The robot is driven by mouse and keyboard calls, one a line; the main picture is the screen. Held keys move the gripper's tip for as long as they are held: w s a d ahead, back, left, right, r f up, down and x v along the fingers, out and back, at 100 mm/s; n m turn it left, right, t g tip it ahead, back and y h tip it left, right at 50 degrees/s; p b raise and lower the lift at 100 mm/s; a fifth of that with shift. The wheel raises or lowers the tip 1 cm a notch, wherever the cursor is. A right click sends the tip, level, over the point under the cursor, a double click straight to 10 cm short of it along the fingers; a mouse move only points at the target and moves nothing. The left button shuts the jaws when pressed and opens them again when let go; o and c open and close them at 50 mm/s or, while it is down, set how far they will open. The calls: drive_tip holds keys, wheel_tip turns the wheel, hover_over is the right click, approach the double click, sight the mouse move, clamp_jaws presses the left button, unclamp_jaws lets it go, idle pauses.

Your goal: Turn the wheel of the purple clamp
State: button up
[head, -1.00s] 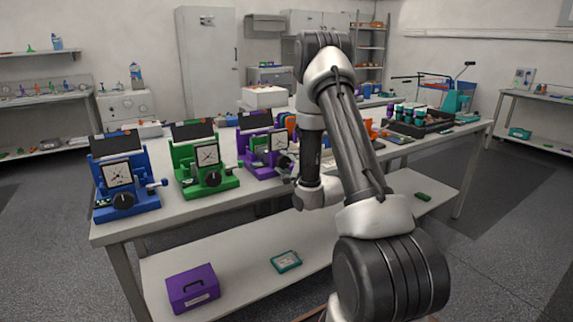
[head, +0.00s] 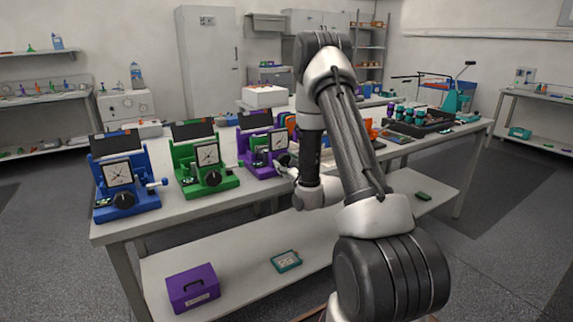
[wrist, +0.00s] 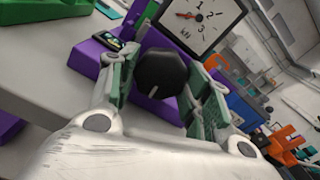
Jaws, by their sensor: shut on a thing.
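The purple clamp (head: 255,158) stands on the bench, the rightmost of three similar clamps. It has a white dial (head: 279,140) on its front. In the wrist view, its black faceted wheel (wrist: 162,73) sits between the green-padded fingers of my gripper (wrist: 166,88), with a pale mark on the wheel's lower edge. My gripper is shut on the wheel. The dial (wrist: 202,22) shows a red needle at its left, low on the scale. In the head view, my gripper (head: 284,163) is at the clamp's front right, small and partly hidden by my arm; the wheel is hidden there.
A green clamp (head: 205,185) and a blue clamp (head: 120,205) stand to the left on the same bench. Orange items (wrist: 287,136) and a blue bin (wrist: 243,110) lie beyond the right finger. A purple box (head: 192,288) is on the lower shelf.

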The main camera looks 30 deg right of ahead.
drive_tip(key=shift+f+m, duration=0.15)
drive_tip(key=shift+m, duration=0.55)
drive_tip(key=o, duration=1)
drive_tip(key=shift+s, duration=0.1)
drive_tip(key=s, duration=0.7)
drive_tip(key=shift+s, duration=0.2)
drive_tip(key=shift+d, duration=0.1)
